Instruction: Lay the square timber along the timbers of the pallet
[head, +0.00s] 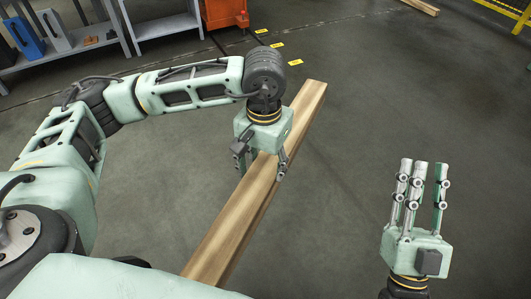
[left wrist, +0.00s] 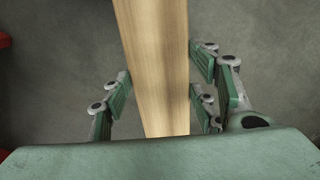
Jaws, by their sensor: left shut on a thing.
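The square timber (head: 228,226) is a long, light-brown beam running diagonally from the lower middle up to the right in the head view. My left gripper (head: 263,170) is above it, its fingers down on both sides, shut on it. In the left wrist view the timber (left wrist: 157,60) runs between the finger pairs (left wrist: 160,92). Its near end is hidden in the head view. My right gripper (head: 423,170) is open and empty, with its fingers pointing up. I cannot make out the pallet for certain; some light wood (head: 421,6) shows at the top edge.
A grey shelf (head: 165,25) with a blue item (head: 25,37) stands at the upper left, beside an orange cabinet (head: 226,13). A yellow rail (head: 503,9) is at the top right. Yellow marks (head: 277,45) lie on the floor. The grey floor at right is clear.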

